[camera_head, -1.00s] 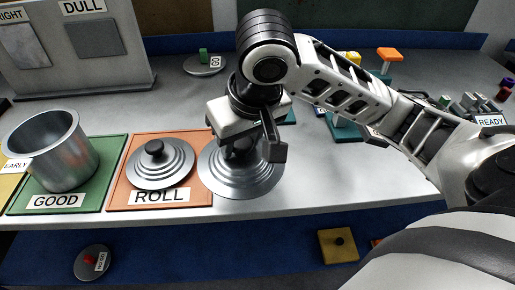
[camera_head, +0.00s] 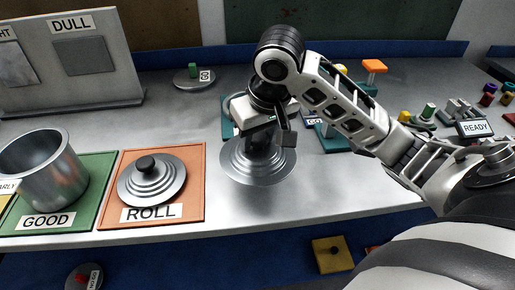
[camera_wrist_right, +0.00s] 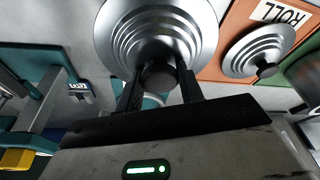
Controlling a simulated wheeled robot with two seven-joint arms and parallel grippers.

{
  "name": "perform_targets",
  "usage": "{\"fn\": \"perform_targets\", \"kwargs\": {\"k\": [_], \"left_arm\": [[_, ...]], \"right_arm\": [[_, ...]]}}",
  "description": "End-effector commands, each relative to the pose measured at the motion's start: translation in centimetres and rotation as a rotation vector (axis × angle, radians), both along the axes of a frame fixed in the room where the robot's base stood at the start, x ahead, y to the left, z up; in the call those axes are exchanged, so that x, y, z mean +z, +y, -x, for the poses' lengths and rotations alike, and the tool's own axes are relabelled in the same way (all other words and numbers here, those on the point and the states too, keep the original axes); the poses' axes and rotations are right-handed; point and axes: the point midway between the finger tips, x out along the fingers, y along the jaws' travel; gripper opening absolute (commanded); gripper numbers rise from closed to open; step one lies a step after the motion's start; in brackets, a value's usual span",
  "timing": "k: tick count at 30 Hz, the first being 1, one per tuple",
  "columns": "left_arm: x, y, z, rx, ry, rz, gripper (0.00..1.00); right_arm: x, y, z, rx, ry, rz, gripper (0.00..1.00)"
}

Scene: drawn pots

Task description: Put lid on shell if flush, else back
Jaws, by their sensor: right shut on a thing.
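A silver stepped lid (camera_head: 245,172) hangs from my right gripper (camera_head: 262,138), which is shut on its dark knob. The gripper partly hides the lid in the head view. The right wrist view shows the lid (camera_wrist_right: 150,25) and its knob (camera_wrist_right: 158,76) between the two fingers. The open silver pot (camera_head: 45,175), likely the shell, stands upright on the green GOOD mat (camera_head: 95,185). A second stepped lid (camera_head: 150,188) with a black knob lies on the orange ROLL mat (camera_head: 190,160), left of my gripper. My left gripper is not in view.
A DULL board (camera_head: 75,80) stands at the back left. A lid with a green knob (camera_head: 195,82) lies at the back. Teal fixtures and a READY sign (camera_head: 476,128) are at the right. Bare grey table lies right of the held lid. A lower blue level holds more pieces.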

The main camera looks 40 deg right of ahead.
Motion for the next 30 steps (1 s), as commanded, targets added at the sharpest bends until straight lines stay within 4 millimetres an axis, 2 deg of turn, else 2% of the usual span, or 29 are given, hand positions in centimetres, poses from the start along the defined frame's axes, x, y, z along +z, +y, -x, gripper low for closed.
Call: {"fn": "perform_targets", "kwargs": {"k": [3,12,18,30], "left_arm": [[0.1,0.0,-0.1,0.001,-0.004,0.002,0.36],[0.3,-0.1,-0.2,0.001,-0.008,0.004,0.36],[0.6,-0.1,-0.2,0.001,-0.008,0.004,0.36],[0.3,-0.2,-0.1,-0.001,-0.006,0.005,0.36]], "right_arm": [[-2.0,-0.9,-1.2,-0.002,0.004,-0.001,0.08],[-4.3,-2.0,-2.9,-0.001,0.001,0.003,0.08],[-6.9,-2.0,-2.8,0.003,0.002,0.002,0.08],[-7.5,-1.9,-2.9,0.002,-0.001,0.002,0.08]]}}
